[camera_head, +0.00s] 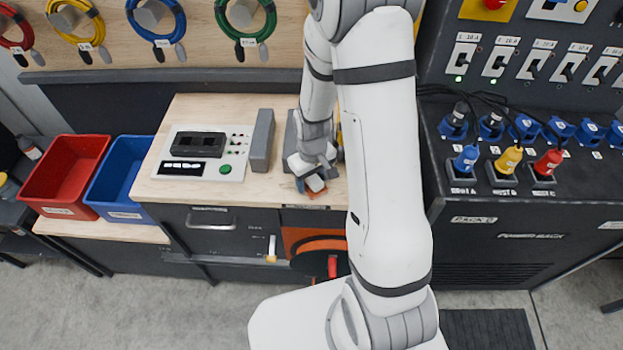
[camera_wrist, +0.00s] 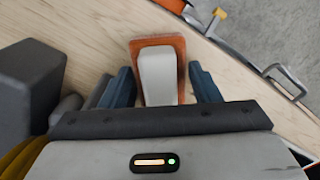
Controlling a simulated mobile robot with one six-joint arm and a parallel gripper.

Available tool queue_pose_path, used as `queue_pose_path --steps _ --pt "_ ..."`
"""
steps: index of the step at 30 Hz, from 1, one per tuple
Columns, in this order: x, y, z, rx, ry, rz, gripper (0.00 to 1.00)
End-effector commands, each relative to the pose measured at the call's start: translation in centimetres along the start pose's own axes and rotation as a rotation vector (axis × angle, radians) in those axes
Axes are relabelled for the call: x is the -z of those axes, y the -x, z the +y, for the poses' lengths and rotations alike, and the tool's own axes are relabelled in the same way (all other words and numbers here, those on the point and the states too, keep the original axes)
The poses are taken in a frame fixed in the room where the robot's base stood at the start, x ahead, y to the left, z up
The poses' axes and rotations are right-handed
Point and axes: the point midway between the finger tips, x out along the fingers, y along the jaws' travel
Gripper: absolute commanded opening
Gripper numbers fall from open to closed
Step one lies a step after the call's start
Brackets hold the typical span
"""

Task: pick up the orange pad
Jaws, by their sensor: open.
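The orange pad (camera_wrist: 158,42) lies on the light wooden bench top (camera_wrist: 90,35) in the wrist view, with a pale grey block-shaped part on its upper face. My gripper (camera_wrist: 160,78) is open, and its two dark blue fingers stand either side of the pad with small gaps showing. In the head view my gripper (camera_head: 312,176) points down near the bench's front edge. Only a small orange and white bit of the pad shows there, and the rest is hidden by my gripper. Whether the fingers reach down to the bench cannot be told.
A dark grey block (camera_head: 262,140) stands on the bench left of my gripper, beside a white control panel (camera_head: 205,152). Red (camera_head: 66,175) and blue (camera_head: 112,187) bins are further left. A drawer handle (camera_head: 211,222) projects below the bench edge. Plugs stand on the right-hand cabinet.

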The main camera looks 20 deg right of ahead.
Motion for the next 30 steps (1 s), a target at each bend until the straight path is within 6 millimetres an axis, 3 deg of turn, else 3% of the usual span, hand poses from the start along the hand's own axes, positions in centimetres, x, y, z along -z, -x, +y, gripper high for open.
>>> queue_pose_path --steps 6,18,30 --pt "0.01 -0.02 -0.02 0.000 0.001 0.000 0.56" --pt "0.03 0.01 -0.05 0.000 0.001 0.000 0.24" --pt "-0.14 0.41 -0.21 0.000 0.002 0.002 0.24"
